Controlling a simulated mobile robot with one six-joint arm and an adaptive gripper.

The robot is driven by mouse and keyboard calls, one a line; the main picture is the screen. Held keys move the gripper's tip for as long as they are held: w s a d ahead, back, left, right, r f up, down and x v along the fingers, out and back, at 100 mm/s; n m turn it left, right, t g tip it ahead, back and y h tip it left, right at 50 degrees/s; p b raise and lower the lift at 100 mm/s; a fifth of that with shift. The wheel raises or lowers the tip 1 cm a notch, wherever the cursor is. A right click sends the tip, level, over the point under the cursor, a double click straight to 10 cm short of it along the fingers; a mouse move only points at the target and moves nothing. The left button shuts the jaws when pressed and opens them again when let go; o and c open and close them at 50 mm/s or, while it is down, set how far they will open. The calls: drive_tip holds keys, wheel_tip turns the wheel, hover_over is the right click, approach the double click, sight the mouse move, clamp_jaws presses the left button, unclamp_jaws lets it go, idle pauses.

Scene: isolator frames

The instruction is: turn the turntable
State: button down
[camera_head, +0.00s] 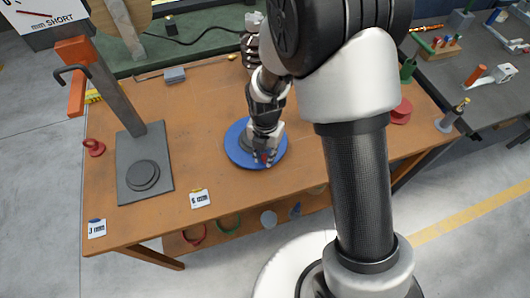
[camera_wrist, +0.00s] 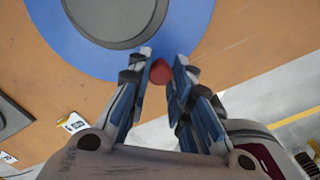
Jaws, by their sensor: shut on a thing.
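The turntable (camera_head: 232,150) is a blue disc with a dark grey round centre, standing on the orange-brown workbench near its middle. It fills the top of the wrist view (camera_wrist: 72,42), with its grey centre (camera_wrist: 120,12) cut by the frame edge. A small red knob (camera_wrist: 160,72) sits at the disc's near edge. My gripper (camera_head: 264,157) is over the near right part of the disc. In the wrist view my fingertips (camera_wrist: 162,64) stand on either side of the red knob, closed in on it. The arm hides part of the disc in the head view.
Small label cards (camera_head: 200,199) lie along the front edge. A red part (camera_head: 401,111) and a green part (camera_head: 408,70) stand at right. Rings hang below the front edge.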

drive_tip(key=c, duration=1.4)
unclamp_jaws()
wheel_tip(320, 180, up, 12)
